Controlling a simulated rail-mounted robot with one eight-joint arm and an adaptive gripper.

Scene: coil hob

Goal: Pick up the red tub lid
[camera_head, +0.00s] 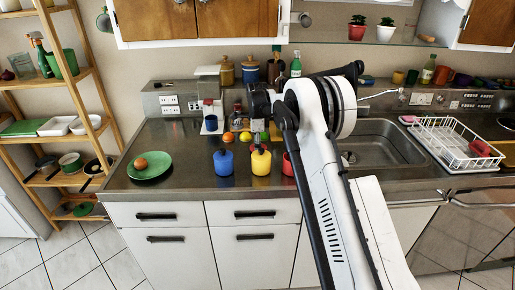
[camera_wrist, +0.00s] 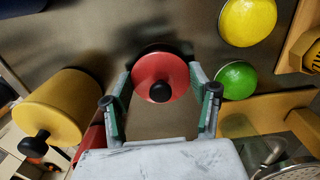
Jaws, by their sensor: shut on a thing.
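The red tub lid (camera_wrist: 150,66), a round disc with a black knob, sits between the fingers of my gripper (camera_wrist: 161,95) in the wrist view. The fingers press on its two sides, shut on it. A dark shadow shows around its far edge; I cannot tell how high it is. A red tub (camera_head: 287,165) stands on the counter in the head view, partly hidden by my arm. A red surface also shows at the lower left of the wrist view (camera_wrist: 92,141), beside my gripper.
A green plate (camera_head: 150,167) is at the left; the sink (camera_head: 378,145) and dish rack (camera_head: 455,145) are right.

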